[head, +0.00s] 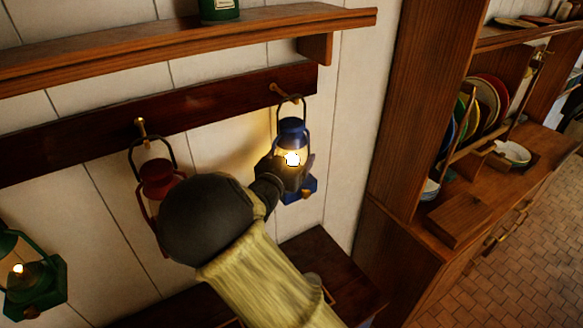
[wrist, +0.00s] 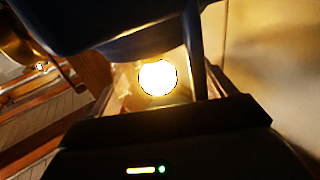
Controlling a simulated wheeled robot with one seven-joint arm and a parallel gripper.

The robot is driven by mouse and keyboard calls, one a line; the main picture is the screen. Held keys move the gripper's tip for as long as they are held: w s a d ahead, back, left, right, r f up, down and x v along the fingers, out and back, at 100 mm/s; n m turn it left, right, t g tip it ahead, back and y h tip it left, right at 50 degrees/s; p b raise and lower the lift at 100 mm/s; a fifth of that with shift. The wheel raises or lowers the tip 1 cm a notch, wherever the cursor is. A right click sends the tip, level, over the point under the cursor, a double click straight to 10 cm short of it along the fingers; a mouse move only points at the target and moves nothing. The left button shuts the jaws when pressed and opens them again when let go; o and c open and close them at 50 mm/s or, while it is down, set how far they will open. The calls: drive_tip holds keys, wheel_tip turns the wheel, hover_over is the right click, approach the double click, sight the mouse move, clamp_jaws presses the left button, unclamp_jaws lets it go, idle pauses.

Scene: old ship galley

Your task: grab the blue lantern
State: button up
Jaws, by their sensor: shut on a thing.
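The blue lantern (head: 292,126) hangs by its handle at a brass hook on the dark wall rail in the head view, and its lamp is lit. My gripper (head: 288,172) is at the lantern's middle, shut on it; my arm hides part of its left side. In the wrist view, the blue lantern (wrist: 130,22) fills the top, with its bright glowing bulb close in front of my gripper (wrist: 160,112). The fingertips are hard to make out there.
A red lantern (head: 158,172) hangs left of the blue one, partly behind my arm. A green lantern (head: 36,285) is at the lower left. A wooden shelf (head: 180,42) runs above the rail. A wooden cabinet with plates (head: 487,100) stands to the right.

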sight(293, 147)
drive_tip(key=shift+r, duration=0.25)
drive_tip(key=shift+r+b, duration=1)
drive_tip(key=shift+r, duration=0.35)
drive_tip(key=shift+s+d+r, duration=0.15)
drive_tip(key=shift+s+r, duration=0.05)
drive_tip(key=s+d+b, duration=0.5)
drive_tip(key=s+d, duration=0.4)
drive_tip(key=s, duration=0.5)
drive_tip(key=shift+s+d+b, duration=0.3)
drive_tip(key=shift+d+b, duration=0.05)
drive_tip(key=shift+d, duration=0.05)
